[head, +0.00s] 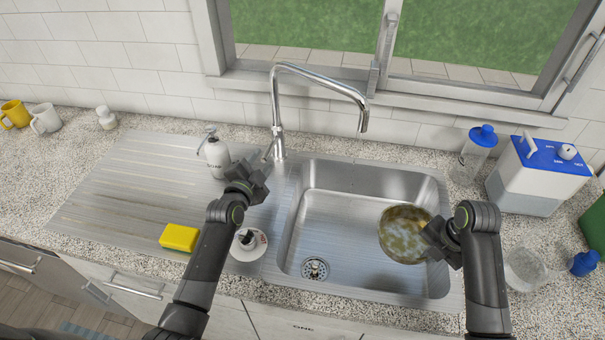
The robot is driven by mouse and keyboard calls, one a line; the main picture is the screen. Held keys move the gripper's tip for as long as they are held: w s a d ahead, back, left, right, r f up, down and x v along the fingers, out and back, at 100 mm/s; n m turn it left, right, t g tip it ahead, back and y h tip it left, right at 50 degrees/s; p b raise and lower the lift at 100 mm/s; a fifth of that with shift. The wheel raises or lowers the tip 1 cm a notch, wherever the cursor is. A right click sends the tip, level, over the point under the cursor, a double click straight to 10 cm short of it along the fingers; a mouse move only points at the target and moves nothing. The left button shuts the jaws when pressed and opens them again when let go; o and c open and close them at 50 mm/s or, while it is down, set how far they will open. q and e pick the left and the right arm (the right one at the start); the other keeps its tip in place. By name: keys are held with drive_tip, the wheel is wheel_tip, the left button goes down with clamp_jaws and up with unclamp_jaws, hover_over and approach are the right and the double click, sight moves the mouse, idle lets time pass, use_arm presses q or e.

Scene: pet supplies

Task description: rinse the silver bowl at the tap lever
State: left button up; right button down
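The silver bowl (402,234) is tilted over the right part of the steel sink (335,270), its inside mottled with brown and yellowish dirt. My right gripper (432,240) is at the bowl's right rim and appears shut on it. The tap (277,110) stands behind the sink, its spout arching to the right and ending above the back of the sink, up and left of the bowl. The tap lever (267,152) is a short piece at the tap's base. My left gripper (252,180) is just in front of and below the lever; its finger opening is unclear. I see no clear water stream.
A soap bottle (215,155) stands close left of my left gripper. A yellow sponge (179,237) and a small round item (248,244) lie on the drainboard (110,205). Right of the sink are a clear bottle (474,153), a blue-lidded container (540,175) and a glass jar (525,268).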

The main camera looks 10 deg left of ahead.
use_arm(q)
drive_tip(key=s+b, duration=0.1)
drive_tip(key=s, duration=0.5)
drive_tip(key=shift+s+a+r, duration=0.15)
drive_tip(key=shift+a+r, duration=0.25)
drive_tip(key=shift+a, duration=0.05)
